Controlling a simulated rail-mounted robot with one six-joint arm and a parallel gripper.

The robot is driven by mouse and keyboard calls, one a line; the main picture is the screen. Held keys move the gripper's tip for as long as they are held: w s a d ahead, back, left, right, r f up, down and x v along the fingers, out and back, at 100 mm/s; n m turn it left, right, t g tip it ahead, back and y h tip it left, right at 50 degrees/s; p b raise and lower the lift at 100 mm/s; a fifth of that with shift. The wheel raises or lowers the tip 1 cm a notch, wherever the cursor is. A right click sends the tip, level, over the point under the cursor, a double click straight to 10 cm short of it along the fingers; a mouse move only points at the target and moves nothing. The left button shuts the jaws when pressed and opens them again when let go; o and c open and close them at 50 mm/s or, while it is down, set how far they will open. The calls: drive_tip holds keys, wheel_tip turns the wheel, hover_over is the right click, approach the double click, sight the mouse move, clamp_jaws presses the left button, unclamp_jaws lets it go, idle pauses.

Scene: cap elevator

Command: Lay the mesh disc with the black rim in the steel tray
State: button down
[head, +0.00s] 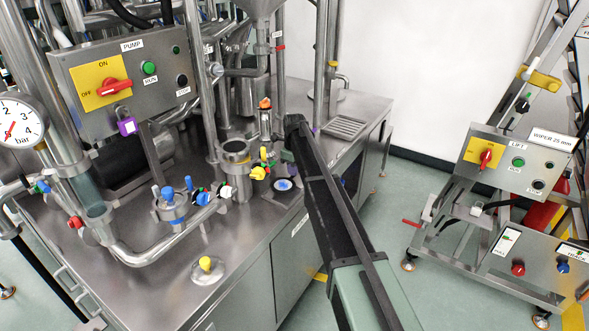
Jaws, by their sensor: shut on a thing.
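My arm reaches from the lower right to the back of the steel bench. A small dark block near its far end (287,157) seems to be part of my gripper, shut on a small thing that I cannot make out. The fingertips are hidden or too small to see. A shallow steel tray (345,127) with a slotted face lies on the bench at the right, beyond my arm. I cannot pick out the mesh disc with certainty. A dark-rimmed round piece with a pale and blue middle (283,184) lies near the bench's front edge, just below the dark block.
An open steel cylinder (237,152) with a yellow handle (258,173) stands left of my arm. Blue-handled valves (170,197), pipes and a pump panel (128,80) crowd the left. A yellow-knobbed lid (206,264) lies in front. A lift control box (513,160) stands right.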

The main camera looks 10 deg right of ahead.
drive_tip(key=shift+f+b, duration=1.4)
idle(2.9)
drive_tip(key=c, duration=1.1)
unclamp_jaws()
drive_tip(key=shift+o, duration=0.2)
drive_tip(key=shift+r, duration=0.15)
wheel_tip(320, 180, up, 7)
drive_tip(key=p, duration=0.7)
